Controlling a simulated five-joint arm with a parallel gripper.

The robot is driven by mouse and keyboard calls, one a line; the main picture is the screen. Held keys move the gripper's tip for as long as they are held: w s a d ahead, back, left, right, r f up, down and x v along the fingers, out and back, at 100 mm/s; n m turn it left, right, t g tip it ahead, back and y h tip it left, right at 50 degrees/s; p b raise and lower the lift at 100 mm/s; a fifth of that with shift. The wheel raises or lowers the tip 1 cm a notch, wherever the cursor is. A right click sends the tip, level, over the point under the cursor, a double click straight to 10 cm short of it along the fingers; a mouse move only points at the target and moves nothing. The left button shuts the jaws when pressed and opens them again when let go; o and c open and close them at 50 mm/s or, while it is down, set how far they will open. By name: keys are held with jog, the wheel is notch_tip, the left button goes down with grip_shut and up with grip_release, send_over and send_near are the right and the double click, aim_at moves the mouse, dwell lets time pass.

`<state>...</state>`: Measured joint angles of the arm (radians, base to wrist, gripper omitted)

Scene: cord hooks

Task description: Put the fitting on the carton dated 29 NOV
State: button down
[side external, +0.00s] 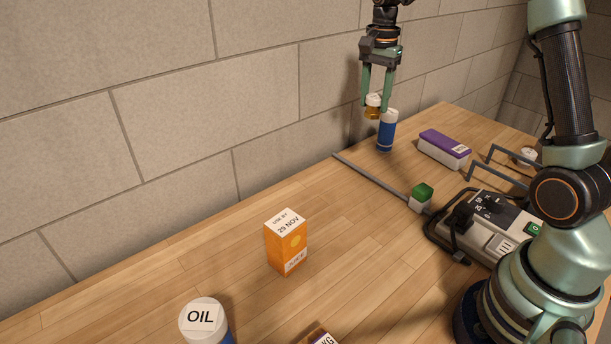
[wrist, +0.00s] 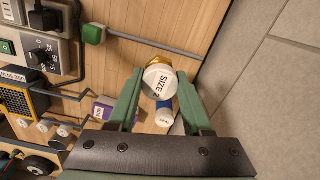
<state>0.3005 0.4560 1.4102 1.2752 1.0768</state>
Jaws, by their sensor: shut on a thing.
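The carton (side external: 286,243) is orange, with a white top reading "USE BY 29 NOV", and stands upright near the middle of the table in the side view. My gripper (side external: 375,107) is far behind it and to the right, raised above the table. It is shut on the fitting (side external: 373,106), a small brass-coloured piece with a white top. In the wrist view the fitting (wrist: 159,80) sits between the green fingers (wrist: 158,85), and its white face reads "SIZE 2". The carton does not show in the wrist view.
A blue bottle (side external: 386,132) stands just below and beside the held fitting. A purple-topped box (side external: 444,149), a green-topped block (side external: 421,196) and a control unit (side external: 490,225) are to the right. An OIL container (side external: 204,321) stands in front of the carton. Bare table lies between carton and bottle.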

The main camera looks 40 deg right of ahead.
jog(key=shift+a+r, duration=0.2)
jog(key=shift+r, duration=0.25)
jog(key=a+r, duration=0.3)
jog(key=a, duration=0.4)
jog(key=a+r, duration=0.3)
jog(key=a, duration=0.5)
notch_tip(320, 180, up, 5)
send_over(285, 222)
jog(key=shift+n, duration=0.4)
notch_tip(285, 222, down, 19)
jog(key=shift+f, duration=0.1)
jog(key=shift+c, duration=1.6)
grip_release()
jog(key=shift+f, duration=0.1)
